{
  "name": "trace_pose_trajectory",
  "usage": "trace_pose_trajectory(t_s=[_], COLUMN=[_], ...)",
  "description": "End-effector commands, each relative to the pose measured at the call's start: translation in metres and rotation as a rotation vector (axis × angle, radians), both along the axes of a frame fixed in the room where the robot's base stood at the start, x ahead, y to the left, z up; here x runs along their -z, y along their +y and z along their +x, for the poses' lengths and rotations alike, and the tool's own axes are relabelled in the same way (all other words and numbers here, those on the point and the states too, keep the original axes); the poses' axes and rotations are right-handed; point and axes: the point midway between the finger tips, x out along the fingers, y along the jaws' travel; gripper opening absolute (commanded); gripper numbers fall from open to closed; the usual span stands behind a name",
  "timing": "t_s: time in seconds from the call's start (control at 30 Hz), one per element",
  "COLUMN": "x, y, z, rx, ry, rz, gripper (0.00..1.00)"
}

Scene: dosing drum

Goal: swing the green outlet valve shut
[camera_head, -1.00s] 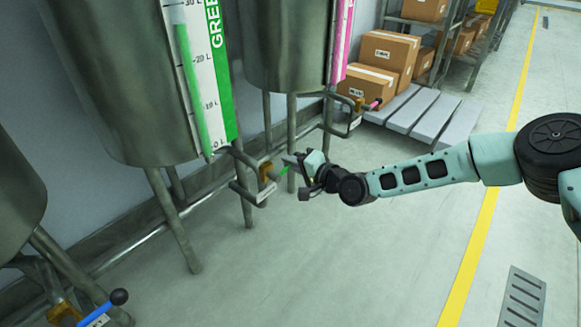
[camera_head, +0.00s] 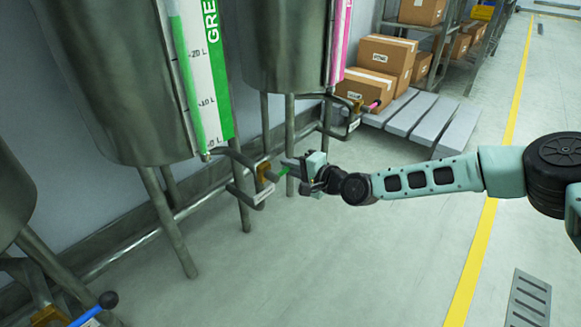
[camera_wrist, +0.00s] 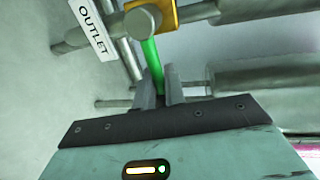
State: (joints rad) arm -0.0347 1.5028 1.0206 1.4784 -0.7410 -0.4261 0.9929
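The green outlet valve has a green lever handle (camera_head: 281,173) on an orange-brown valve body (camera_head: 263,172), on the outlet pipe below the tank with the green level gauge. In the wrist view the green handle (camera_wrist: 153,62) runs from the yellow valve body (camera_wrist: 180,12) down between my fingers. My gripper (camera_wrist: 161,92) is close around the handle's outer end. The fingers stand narrowly apart and the handle fills the gap, so they look shut on it. In the head view my gripper (camera_head: 291,165) is right of the valve; the handle's tip is hidden there.
An OUTLET sign (camera_wrist: 93,28) and metal pipes are close to my fingers. Tank legs (camera_head: 168,222) stand left and behind. A pink-handled valve (camera_head: 371,106) is farther back, and a blue-handled valve (camera_head: 92,312) is at lower left.

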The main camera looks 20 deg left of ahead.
Motion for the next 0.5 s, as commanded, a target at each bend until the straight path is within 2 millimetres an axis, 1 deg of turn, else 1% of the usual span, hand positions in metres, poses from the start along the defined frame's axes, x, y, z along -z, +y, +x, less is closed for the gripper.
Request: trace_pose_trajectory(t_s=[0.03, 0.07, 0.37, 0.5], x=[-0.001, 0.0, 0.0, -0.005], y=[-0.003, -0.004, -0.003, -0.013], z=[0.007, 0.006, 0.003, -0.002], rx=[0.014, 0.014, 0.006, 0.006], ry=[-0.003, -0.003, -0.001, 0.0], rz=[0.002, 0.002, 0.0, 0.0], gripper=[0.25, 0.29, 0.29, 0.29])
